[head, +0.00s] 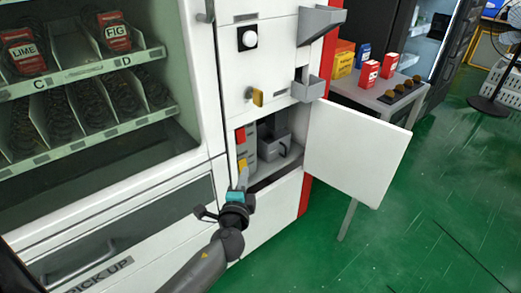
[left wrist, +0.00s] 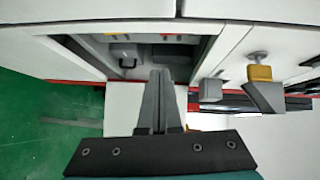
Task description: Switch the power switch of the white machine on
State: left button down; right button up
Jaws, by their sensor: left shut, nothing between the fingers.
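The white machine (head: 201,85) has an open compartment (head: 285,172) low on its front, with its white door (head: 352,150) swung out to the right. On the compartment's left inner side is a red part (head: 240,135), which may be the power switch; its position is too small to read. A yellow part (head: 242,164) sits below it. My left gripper (head: 243,177) is shut and empty, just in front of the yellow part at the compartment's lower left. In the left wrist view its closed fingers (left wrist: 161,73) point toward the compartment opening (left wrist: 85,52). My right gripper is not in view.
A grey box (head: 273,148) with a dark cable sits inside the compartment. A yellow key-like knob (head: 257,97) and a grey tray (head: 309,89) stick out above. A table (head: 352,91) with small boxes stands behind the door. Green floor (head: 440,220) is open at the right.

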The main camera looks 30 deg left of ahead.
pick_arm(q)
jog(key=shift+w+r, duration=0.25)
jog(key=shift+r, duration=0.05)
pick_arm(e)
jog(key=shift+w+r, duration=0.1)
pick_arm(q)
jog(key=b, duration=0.3)
send_near(245, 141)
jog(key=w+d, duration=0.2)
jog(key=w, duration=0.2)
jog(key=shift+w+a+f+b, duration=0.15)
jog(key=shift+w+a, duration=0.1)
jog(key=shift+a, duration=0.45)
jog(key=shift+w+a+f+b, duration=0.1)
jog(key=shift+w+a, duration=0.15)
jog(key=shift+a, duration=0.4)
jog(key=shift+w+a+f+b, duration=0.1)
jog(key=shift+w+a+b, duration=0.1)
jog(key=shift+a, duration=0.5)
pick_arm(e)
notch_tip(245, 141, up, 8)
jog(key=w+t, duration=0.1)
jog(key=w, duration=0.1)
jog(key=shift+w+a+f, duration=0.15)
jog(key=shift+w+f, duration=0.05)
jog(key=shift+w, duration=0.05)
